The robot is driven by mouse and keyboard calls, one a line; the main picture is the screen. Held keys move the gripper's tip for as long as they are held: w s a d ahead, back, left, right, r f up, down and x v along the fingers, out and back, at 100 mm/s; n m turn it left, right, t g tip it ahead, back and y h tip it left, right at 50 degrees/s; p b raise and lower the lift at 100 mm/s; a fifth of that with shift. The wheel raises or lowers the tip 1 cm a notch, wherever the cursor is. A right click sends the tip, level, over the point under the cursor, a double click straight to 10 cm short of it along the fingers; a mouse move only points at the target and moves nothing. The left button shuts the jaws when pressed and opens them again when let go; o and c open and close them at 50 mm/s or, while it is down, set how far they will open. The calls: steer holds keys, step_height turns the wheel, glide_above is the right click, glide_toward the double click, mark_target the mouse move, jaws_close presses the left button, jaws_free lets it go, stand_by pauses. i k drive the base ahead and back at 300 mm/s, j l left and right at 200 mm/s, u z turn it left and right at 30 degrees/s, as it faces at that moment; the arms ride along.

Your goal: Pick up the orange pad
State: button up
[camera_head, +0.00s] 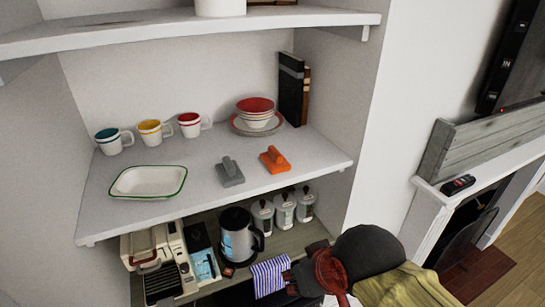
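The orange pad (275,160) lies on the white middle shelf, near its front edge and right of centre. It has a raised grip on top. A similar grey pad (230,172) lies just left of it, apart from it. My arm shows at the bottom right, and what looks like my gripper (296,281) is at its left end, low in front of the lower shelf. It is below the orange pad and well apart from it. Its fingers are small and dark, so I cannot tell whether it is open.
A green-rimmed white dish (148,181) and several mugs (150,132) are to the left. Red-rimmed bowls (255,112) and books (291,90) stand behind. A top shelf (180,30) overhangs. Below are a kettle (237,238), canisters (284,209) and a striped cloth (270,277).

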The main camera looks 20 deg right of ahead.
mark_target(274, 159)
steer(key=j+z, duration=0.15)
steer(key=z, duration=0.25)
steer(key=j+z, duration=0.1)
steer(key=z, duration=0.25)
steer(key=k+j+z, duration=0.1)
steer(key=z, duration=0.3)
steer(key=k+z, duration=0.1)
steer(key=z, duration=0.3)
